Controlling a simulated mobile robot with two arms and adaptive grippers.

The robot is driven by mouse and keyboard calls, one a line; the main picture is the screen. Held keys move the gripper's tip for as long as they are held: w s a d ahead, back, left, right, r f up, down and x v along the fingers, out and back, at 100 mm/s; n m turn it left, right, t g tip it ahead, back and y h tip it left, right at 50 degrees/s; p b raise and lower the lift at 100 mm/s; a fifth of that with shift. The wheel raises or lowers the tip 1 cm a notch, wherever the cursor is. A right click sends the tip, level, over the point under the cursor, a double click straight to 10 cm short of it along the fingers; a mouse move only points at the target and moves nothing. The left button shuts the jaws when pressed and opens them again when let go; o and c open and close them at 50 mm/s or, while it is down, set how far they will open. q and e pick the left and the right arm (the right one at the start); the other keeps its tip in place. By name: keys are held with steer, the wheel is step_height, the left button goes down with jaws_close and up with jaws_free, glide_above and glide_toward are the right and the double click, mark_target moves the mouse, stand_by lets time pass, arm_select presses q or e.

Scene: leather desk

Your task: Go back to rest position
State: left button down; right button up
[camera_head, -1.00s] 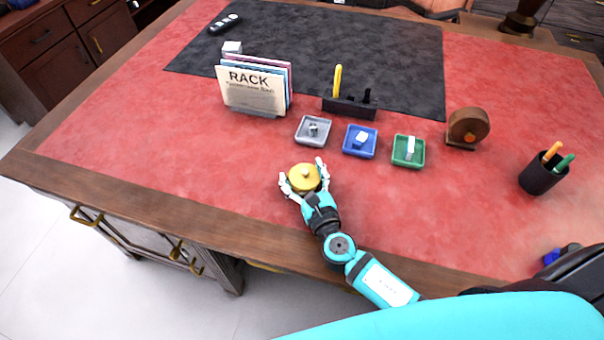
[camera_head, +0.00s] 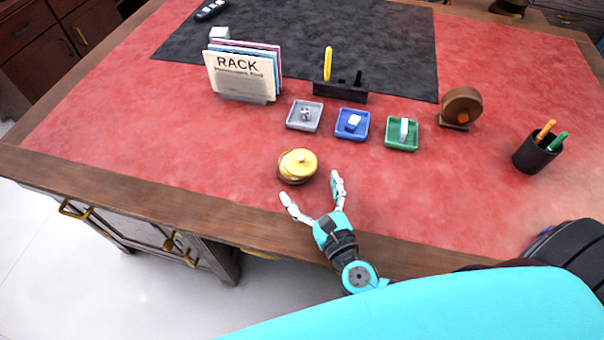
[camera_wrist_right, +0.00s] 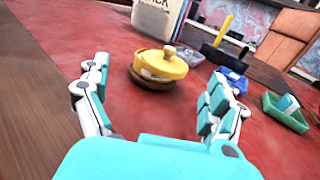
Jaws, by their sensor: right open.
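My right gripper (camera_head: 312,201) is open and empty over the front part of the red desk top (camera_head: 215,165). Its white and teal fingers are spread wide in the right wrist view (camera_wrist_right: 163,98). A yellow round lidded pot (camera_head: 298,164) with a small knob stands on a brown base just beyond the fingertips, apart from them. It also shows between and beyond the fingers in the right wrist view (camera_wrist_right: 160,65). My left gripper is not clearly in view; a dark part of my body shows at the right edge.
A rack of cards (camera_head: 243,72), a black holder with a yellow pen (camera_head: 340,90), grey (camera_head: 304,115), blue (camera_head: 352,124) and green (camera_head: 402,133) trays stand behind the pot. A brown round object (camera_head: 461,105) and a pen cup (camera_head: 537,152) stand right. The front left is clear.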

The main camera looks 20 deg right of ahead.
steer(key=shift+s, duration=1.1)
